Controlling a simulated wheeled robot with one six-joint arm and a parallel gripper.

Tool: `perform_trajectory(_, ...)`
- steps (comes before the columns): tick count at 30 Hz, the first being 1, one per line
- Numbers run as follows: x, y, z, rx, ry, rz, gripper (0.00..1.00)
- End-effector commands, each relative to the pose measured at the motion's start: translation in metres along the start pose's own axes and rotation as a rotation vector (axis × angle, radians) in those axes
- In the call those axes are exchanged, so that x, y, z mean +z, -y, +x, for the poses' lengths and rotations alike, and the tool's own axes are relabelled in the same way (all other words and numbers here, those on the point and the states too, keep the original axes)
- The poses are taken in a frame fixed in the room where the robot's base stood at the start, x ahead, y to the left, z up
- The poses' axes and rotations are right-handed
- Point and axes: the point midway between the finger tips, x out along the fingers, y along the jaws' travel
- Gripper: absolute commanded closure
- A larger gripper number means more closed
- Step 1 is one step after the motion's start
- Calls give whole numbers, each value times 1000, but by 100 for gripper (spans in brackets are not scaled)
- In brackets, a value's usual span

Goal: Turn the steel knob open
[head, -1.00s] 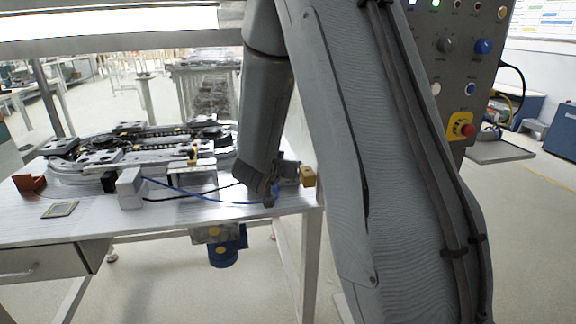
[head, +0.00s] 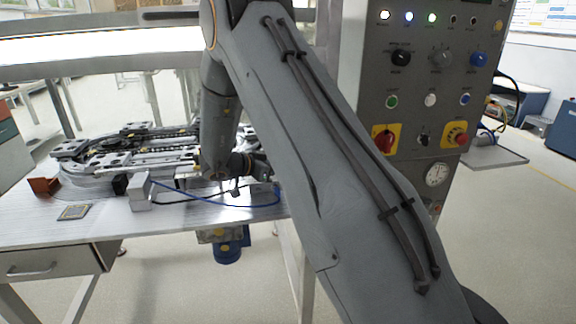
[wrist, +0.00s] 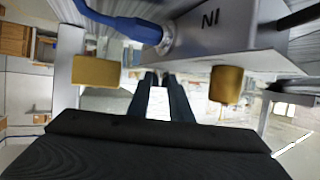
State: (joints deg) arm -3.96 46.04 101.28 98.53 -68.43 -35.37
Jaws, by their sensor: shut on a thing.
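My gripper (wrist: 160,80) shows in the wrist view with its two dark fingers drawn close together, shut on a small grey shape at their tips. This is taken to be the steel knob, mostly hidden by the fingers. A grey metal block (wrist: 225,40) marked with upside-down lettering is just above the fingertips, with a blue hose (wrist: 120,25) plugged into it. A yellow-brass block (wrist: 96,71) is left of the fingers and a brass cylinder (wrist: 225,84) is right of them. In the head view my gripper (head: 258,168) is over the table's right end, its tips partly hidden by my arm.
The table (head: 100,218) bears a ring track (head: 120,150), a grey block (head: 141,191), a red-brown box (head: 45,186) and a flat chip (head: 74,212). A control panel (head: 430,75) with buttons and a gauge stands right, behind my arm. Blue and black lines cross the tabletop.

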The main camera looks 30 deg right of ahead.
Motion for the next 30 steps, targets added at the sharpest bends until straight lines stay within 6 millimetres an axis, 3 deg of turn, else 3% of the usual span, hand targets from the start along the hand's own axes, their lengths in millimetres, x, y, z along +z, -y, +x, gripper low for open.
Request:
perform_trajectory(18,3,13,6,537,1,226,100)
perform_trajectory(30,0,16,8,785,0,327,100)
